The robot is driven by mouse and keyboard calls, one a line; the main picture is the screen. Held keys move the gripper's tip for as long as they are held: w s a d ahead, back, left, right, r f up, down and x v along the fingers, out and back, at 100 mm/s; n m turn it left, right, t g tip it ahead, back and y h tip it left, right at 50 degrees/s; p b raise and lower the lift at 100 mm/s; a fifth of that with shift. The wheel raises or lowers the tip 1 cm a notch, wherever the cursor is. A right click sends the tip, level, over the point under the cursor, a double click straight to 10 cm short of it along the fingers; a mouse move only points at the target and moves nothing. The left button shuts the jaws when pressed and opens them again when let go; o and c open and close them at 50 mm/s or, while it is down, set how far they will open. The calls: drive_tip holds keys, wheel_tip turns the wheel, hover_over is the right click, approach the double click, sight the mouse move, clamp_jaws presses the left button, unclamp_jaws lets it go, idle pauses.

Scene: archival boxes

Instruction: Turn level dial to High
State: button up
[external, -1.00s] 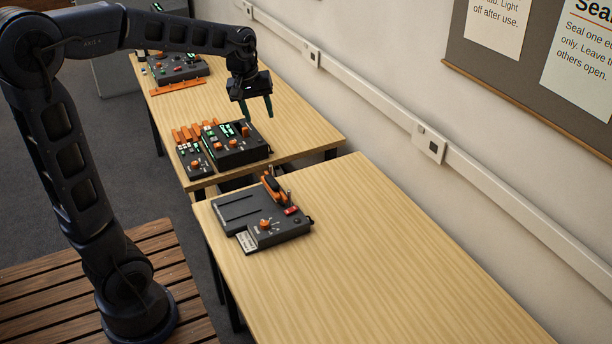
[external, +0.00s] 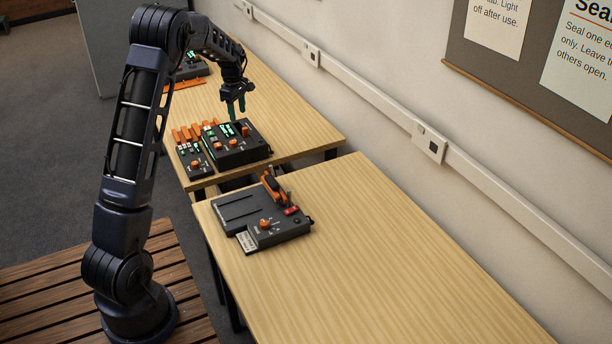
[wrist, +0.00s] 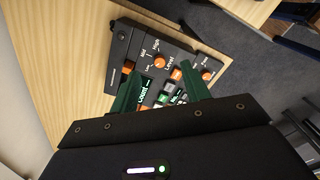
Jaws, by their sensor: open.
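The level dial (wrist: 158,61) is an orange knob on a black control box (wrist: 180,52), with Low, Mid and High marked around it and Level printed beside it. I cannot clearly tell which mark it points to. In the external view the black box (external: 237,153) sits near the front end of the far table, with green-lit displays and orange knobs. My gripper (external: 237,112) is above the back of this box, fingers pointing down. In the wrist view my gripper (wrist: 163,84) is open and empty, its green fingers apart and partly covering the panel below the dial.
A smaller box with an orange knob (external: 195,163) stands beside the black box on its left. Orange parts (external: 187,134) lie behind it. A grey device with a handle (external: 233,206) sits on the nearer table (external: 380,260), which is otherwise clear. A wall (external: 370,60) runs alongside.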

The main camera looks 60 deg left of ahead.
drive_tip(key=n, duration=0.2)
hover_over(233, 142)
wheel_tip(233, 142, down, 4)
wheel_tip(233, 142, down, 11)
drive_tip(key=shift+a, duration=0.1)
drive_tip(key=c, duration=1)
